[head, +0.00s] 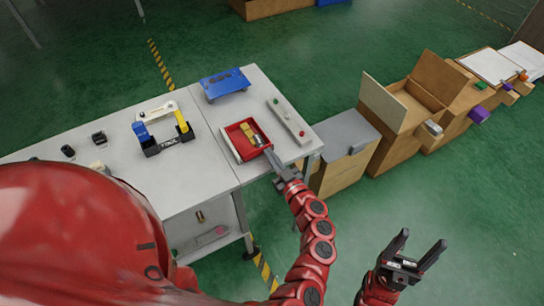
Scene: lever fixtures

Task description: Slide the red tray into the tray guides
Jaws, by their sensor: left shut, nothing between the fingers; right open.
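The red tray (237,141) lies on the right-hand part of the grey table, with small yellow items in it. A thin pale strip (229,146) runs along its left side and looks like a guide rail. I cannot tell how far the tray sits in the guides. My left gripper (269,153) is shut and empty, with its tips at the tray's near right edge. I cannot tell whether they touch it. My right gripper (420,247) is open and empty over the floor, well right of the table.
A blue platform (224,84) stands behind the tray. A pale bar with coloured knobs (288,121) lies to the tray's right. A black, yellow and blue fixture (161,132) stands to the left. Cardboard boxes (409,106) stand right of the table.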

